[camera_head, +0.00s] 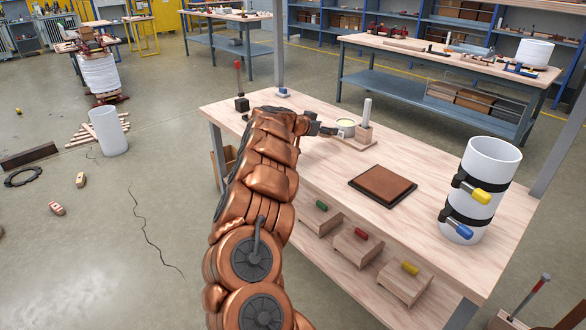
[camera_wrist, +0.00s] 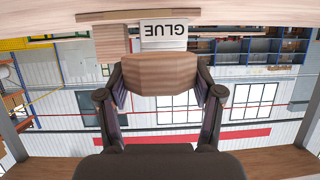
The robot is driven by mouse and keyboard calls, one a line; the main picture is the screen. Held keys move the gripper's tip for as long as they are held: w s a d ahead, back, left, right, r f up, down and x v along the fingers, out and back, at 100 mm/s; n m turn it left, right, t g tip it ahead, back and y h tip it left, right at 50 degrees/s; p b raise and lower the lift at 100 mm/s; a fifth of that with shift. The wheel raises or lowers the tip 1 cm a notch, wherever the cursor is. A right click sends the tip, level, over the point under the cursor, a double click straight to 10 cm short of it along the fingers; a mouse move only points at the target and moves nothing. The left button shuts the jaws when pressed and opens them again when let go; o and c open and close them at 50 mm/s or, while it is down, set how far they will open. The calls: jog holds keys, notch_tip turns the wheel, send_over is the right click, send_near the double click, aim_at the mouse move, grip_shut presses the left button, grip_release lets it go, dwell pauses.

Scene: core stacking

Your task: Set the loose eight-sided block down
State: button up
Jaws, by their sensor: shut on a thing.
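The eight-sided wooden block (camera_wrist: 160,75) is between the two fingers of my gripper (camera_wrist: 160,88) in the wrist view, which looks upside down. The fingers touch its two sides. A gap separates the block from the table surface in that view. In the head view my gripper (camera_head: 326,131) is over the far part of the workbench (camera_head: 300,165), beside a small pale-topped round thing (camera_head: 344,127). I cannot clearly make out the block there. A white item labelled GLUE (camera_wrist: 163,34) is behind the block in the wrist view.
A brown square plate with a dark edge (camera_head: 384,186) lies mid-bench. A white cylinder with clamps (camera_head: 482,185) stands at the right. Bare bench lies between them.

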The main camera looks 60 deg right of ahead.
jog(key=shift+s+d, duration=0.45)
jog(key=shift+s, duration=0.35)
jog(key=w+a+b, duration=0.1)
jog(key=w+a, duration=0.1)
jog(key=a, duration=0.2)
jog(key=w+a+f+b, duration=0.1)
jog(key=w+a, duration=0.1)
jog(key=a, duration=0.3)
jog(key=w+a+b, duration=0.2)
jog(key=a, duration=0.3)
jog(key=shift+a+f, duration=0.2)
jog(key=shift+a, duration=0.05)
jog(key=shift+f+g+b, duration=0.3)
jog(key=shift+f+b, duration=0.25)
jog(key=shift+f, duration=1.2)
jog(key=o, duration=1.2)
jog(key=shift+f, duration=0.15)
jog(key=shift+c, duration=0.2)
jog(key=shift+m, duration=0.3)
jog(key=shift+w+a+r, duration=0.1)
jog(key=shift+a+r, duration=0.2)
jog(key=shift+a, duration=0.05)
jog(key=p+v, duration=0.1)
jog(key=v, duration=1)
jog(key=shift+a+p, duration=0.15)
jog(key=shift+p, duration=0.15)
